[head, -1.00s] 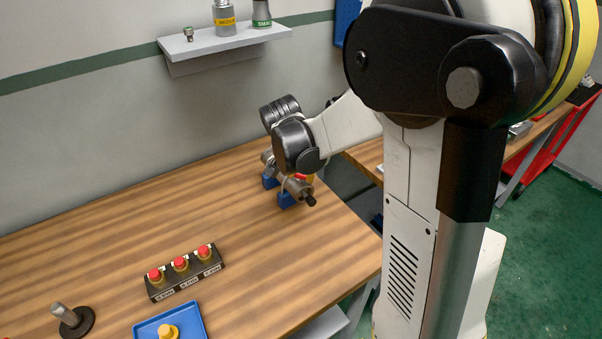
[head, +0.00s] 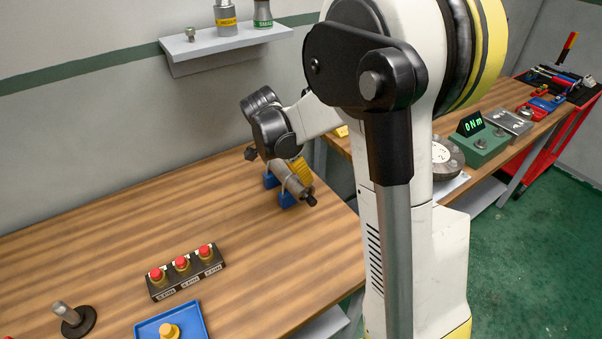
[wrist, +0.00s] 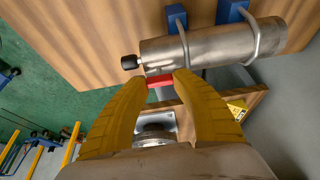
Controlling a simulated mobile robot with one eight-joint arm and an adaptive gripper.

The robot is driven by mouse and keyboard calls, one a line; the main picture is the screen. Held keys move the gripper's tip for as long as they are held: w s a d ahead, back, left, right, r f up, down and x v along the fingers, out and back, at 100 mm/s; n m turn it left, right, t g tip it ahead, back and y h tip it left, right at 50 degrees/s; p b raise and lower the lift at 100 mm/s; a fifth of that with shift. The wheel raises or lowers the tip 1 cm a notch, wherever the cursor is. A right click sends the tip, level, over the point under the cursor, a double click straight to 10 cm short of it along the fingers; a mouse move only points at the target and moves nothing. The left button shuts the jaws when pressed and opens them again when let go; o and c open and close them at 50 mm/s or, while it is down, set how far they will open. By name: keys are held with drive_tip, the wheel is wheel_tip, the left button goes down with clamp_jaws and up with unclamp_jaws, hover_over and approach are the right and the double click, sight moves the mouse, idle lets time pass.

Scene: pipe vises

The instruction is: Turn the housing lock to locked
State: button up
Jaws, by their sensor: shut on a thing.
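A grey metal cylindrical housing (head: 294,182) lies in blue supports (head: 287,198) near the right end of the wooden bench. The wrist view shows the housing (wrist: 215,48) under two metal loops, with a black knob (wrist: 130,62) at its left end. A red lock lever (wrist: 160,81) sticks out beside the housing near that end. My gripper (wrist: 164,80) has its yellow fingertips closed on either side of the red lever, close against the housing. In the head view my yellow finger (head: 300,166) shows above the housing, and the red lever is hidden.
A box with red buttons (head: 186,272), a blue tray (head: 190,322) and an upright post (head: 68,314) stand at the front left of the bench. A wall shelf (head: 225,42) holds bottles. Another bench at right carries a green meter (head: 482,143). The bench's middle is clear.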

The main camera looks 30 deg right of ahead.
idle(0.4)
drive_tip(key=o, duration=1.2)
drive_tip(key=v, duration=1.2)
drive_tip(key=s+a+n+t+y, duration=0.1)
drive_tip(key=s+a+n+t, duration=0.1)
drive_tip(key=s+n, duration=0.4)
drive_tip(key=s+a+f+n+t+y, duration=0.1)
drive_tip(key=s+a+n+t+y, duration=0.1)
drive_tip(key=s+a+n, duration=0.3)
drive_tip(key=s+a+n+t+y, duration=0.1)
drive_tip(key=s+a+n+t, duration=0.1)
drive_tip(key=s+n, duration=0.4)
drive_tip(key=shift+s+a+f+n+t+b, duration=0.1)
drive_tip(key=shift+s+a+n+t+b, duration=0.1)
drive_tip(key=shift+a, duration=0.2)
drive_tip(key=shift+s+a+f+n+t+b, duration=0.1)
drive_tip(key=shift+s+a+t, duration=0.1)
drive_tip(key=shift+a, duration=0.2)
